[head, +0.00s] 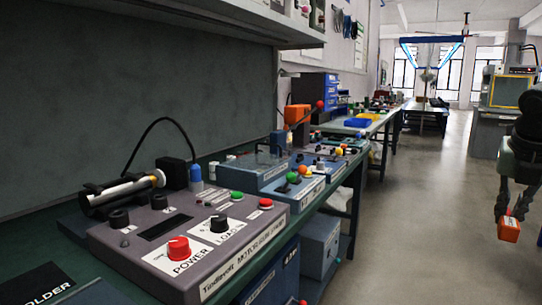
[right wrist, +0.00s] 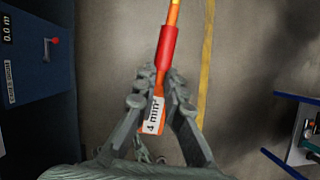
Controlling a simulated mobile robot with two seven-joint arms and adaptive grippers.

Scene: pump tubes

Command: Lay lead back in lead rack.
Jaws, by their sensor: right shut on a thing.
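My right gripper (head: 510,213) hangs over the open floor at the right edge of the head view, pointing down. It is shut on an orange lead (head: 508,230), whose orange end shows below the fingers. In the right wrist view my right gripper (right wrist: 160,88) has its fingers on both sides of the lead (right wrist: 168,47). The lead has a red sleeve, a yellow-orange part beyond it and a white "4 mm²" label between the fingers. Its far end is cut off by the picture edge. No lead rack can be made out for certain. My left gripper is not in view.
A motor tester (head: 145,256) with red and black knobs stands on the green bench at left. More test boxes (head: 262,172) follow behind it. Dark and blue loops (head: 343,24) hang on the far wall. The aisle floor (head: 425,215) is clear.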

